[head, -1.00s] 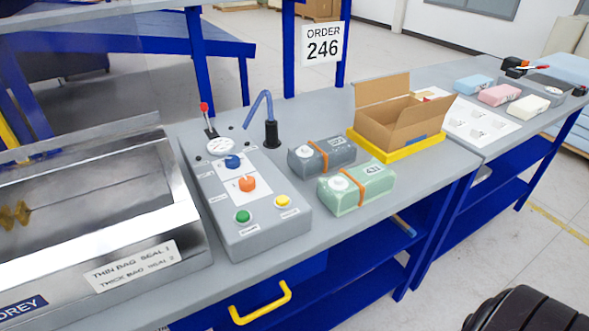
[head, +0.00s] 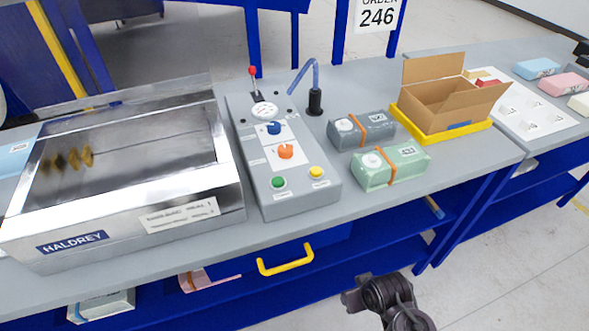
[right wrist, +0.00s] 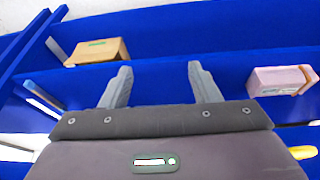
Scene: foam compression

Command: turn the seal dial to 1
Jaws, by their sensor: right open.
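The grey control box (head: 300,187) stands on the bench right of the steel sealer. Its sloped top carries a blue dial (head: 273,128) and, nearer the front, an orange dial (head: 286,151). The labels are too small to read, so I cannot tell which is the seal dial or where either points. The sealer's label plate (head: 180,214) is blurred now. My right gripper (right wrist: 158,72) is open and empty in the right wrist view, facing blue shelving. In the head view my right arm is low in front of the bench, apart from the box. My left gripper is not in view.
A green button (head: 278,182), yellow button (head: 316,172) and red-tipped lever (head: 254,80) share the box. A blue hose stand (head: 315,101), two strapped packs (head: 391,166) and a carton (head: 445,100) are to its right. A yellow drawer handle (head: 285,260) sticks out below.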

